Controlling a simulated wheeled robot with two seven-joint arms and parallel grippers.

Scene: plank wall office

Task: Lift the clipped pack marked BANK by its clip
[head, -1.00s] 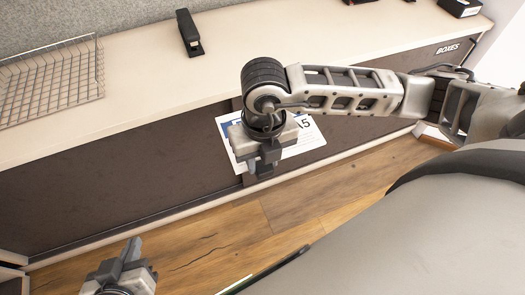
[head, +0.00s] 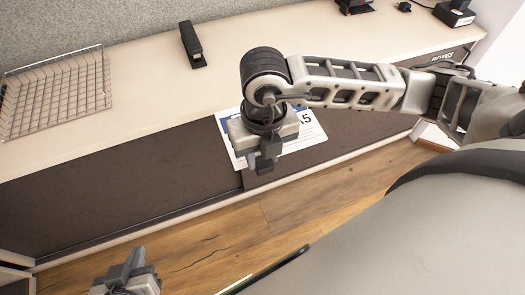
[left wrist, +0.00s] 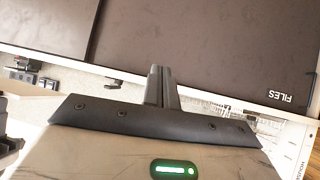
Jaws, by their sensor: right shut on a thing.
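A white pack with blue print and the letters "A5" (head: 312,134) hangs behind my right gripper (head: 262,165) in the head view, in front of the dark cabinet side. My right gripper is shut on it. The gripper covers its middle, so I cannot see the clip or read the word BANK. The pack is slightly tilted and is apart from the counter top. My left gripper (head: 132,258) is low at the left over the floor. In the left wrist view its two fingers (left wrist: 161,72) lie together with nothing between them.
The pale counter (head: 130,105) runs across the back. On it are a wire tray (head: 60,95) at the left, a black stapler (head: 192,45), and dark items (head: 455,14) at the far right. The wooden floor (head: 290,220) in front is clear.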

